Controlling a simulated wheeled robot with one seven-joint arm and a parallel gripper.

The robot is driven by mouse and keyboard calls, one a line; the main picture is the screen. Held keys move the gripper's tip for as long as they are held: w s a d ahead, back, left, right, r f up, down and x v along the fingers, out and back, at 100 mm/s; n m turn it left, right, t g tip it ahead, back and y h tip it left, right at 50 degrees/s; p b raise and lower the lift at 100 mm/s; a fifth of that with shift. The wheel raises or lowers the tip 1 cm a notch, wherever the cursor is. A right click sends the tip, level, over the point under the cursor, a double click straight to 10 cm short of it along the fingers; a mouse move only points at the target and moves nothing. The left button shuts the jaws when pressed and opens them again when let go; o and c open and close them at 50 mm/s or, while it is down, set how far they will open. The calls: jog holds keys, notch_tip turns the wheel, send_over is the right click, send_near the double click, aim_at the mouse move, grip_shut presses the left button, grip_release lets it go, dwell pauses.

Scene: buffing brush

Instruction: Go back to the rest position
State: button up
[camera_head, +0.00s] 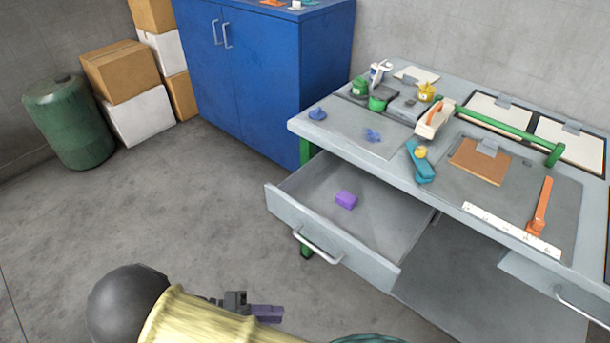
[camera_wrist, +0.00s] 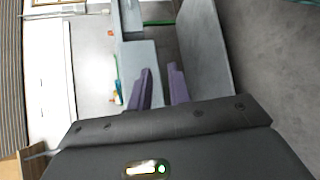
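My gripper (camera_head: 266,312) is low at the bottom of the head view, in front of the open drawer (camera_head: 290,208) and apart from it. In the wrist view my gripper (camera_wrist: 159,82) shows two purple fingers standing apart, with nothing held between them. It is open and empty. An orange-and-cream brush-like tool (camera_head: 435,118) lies on the grey workbench (camera_head: 395,172). A small purple block (camera_head: 346,200) lies in the open drawer. Part of my arm fills the bottom edge of the head view.
The drawer juts out from the bench toward my arm. A blue cabinet (camera_head: 262,85), stacked boxes (camera_head: 122,72) and a green barrel (camera_head: 68,122) stand at the back. Small tools and containers crowd the bench top. The grey floor at left is clear.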

jog(key=w+d+r+m+y, duration=0.2)
jog(key=w+d+r+y, duration=0.2)
jog(key=d+r+y, duration=0.55)
jog(key=w+d+r+m+y, duration=0.2)
jog(key=w+d+r+y, duration=0.3)
jog(key=d, duration=0.8)
notch_tip(320, 180, up, 17)
jog(key=s+t+p, duration=0.1)
jog(key=p, duration=1.5)
jog(key=shift+s+d+y, duration=0.15)
jog(key=shift+d+y, duration=0.15)
jog(key=shift+y, duration=0.15)
